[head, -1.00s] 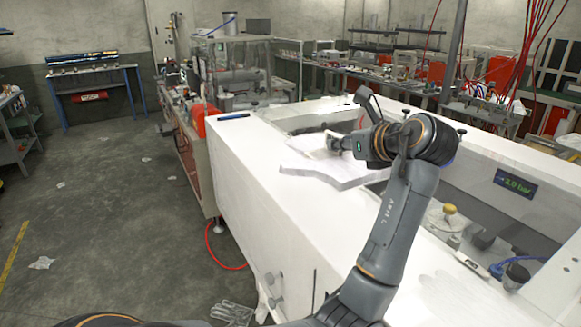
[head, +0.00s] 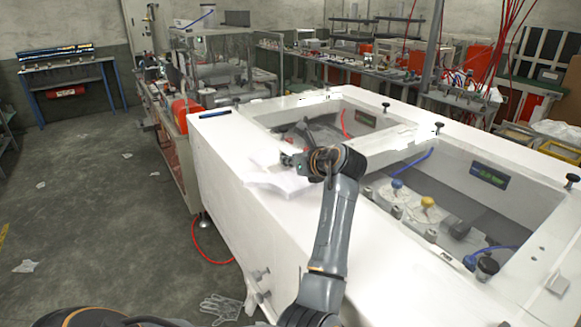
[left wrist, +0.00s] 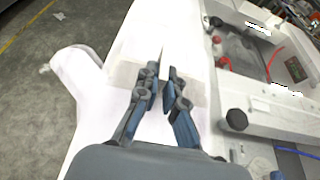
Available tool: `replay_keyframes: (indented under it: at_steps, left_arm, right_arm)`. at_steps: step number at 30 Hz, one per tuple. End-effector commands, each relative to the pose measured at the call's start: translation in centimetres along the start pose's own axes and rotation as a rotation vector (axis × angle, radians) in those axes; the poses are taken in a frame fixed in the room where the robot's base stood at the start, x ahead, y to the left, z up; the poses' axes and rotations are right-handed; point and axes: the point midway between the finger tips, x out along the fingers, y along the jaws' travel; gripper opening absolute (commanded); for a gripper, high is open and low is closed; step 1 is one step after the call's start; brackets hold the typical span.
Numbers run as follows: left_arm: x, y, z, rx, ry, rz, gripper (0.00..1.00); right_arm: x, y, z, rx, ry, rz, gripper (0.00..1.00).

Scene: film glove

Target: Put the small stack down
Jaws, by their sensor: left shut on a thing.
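A small stack (head: 276,181) of thin white sheets, with an uneven outline, is at the left side of the white machine top (head: 226,150). My left gripper (head: 288,159) is shut on it from the right. The stack also shows in the left wrist view (left wrist: 82,75), with a lobe reaching out to the left over the machine's edge. The left gripper's fingers (left wrist: 160,88) are close together there, over a greyish translucent band. White on white, I cannot tell whether the stack touches the top. My right gripper is not in view.
A dark blue pen-like object (head: 215,114) lies at the far left corner of the top. Open recesses with knobs and a yellow-capped part (head: 428,203) lie to the right. A clear film glove (head: 221,306) lies on the floor near the machine.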

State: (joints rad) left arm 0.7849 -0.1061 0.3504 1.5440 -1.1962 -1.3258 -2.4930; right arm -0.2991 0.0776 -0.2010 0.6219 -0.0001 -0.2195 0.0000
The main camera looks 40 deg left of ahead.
Motion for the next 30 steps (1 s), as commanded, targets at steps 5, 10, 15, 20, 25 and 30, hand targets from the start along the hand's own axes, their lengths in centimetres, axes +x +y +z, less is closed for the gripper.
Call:
replay_keyframes:
  at_steps: [5,10,15,20,25,30]
  left_arm:
    - [1.2,-0.5,-0.7,0.002,-0.001,0.001,0.0]
    - [2.2,-0.8,-2.6,0.006,0.002,0.0,0.0]
    - [2.8,-0.8,-3.8,0.001,-0.001,0.0,0.0]
    - [2.8,-0.8,-3.9,0.0,-0.001,-0.001,0.0]
    - [2.9,-0.8,-4.1,0.002,-0.001,0.0,0.0]
    - [2.9,-0.8,-4.1,0.001,0.0,0.0,0.3]
  right_arm:
    - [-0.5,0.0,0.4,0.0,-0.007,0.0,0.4]
    - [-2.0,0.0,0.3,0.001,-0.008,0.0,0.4]
    - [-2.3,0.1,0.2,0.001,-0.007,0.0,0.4]
    - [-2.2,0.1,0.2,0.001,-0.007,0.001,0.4]
    - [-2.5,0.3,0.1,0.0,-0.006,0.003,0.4]
    - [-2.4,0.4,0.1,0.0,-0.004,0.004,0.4]
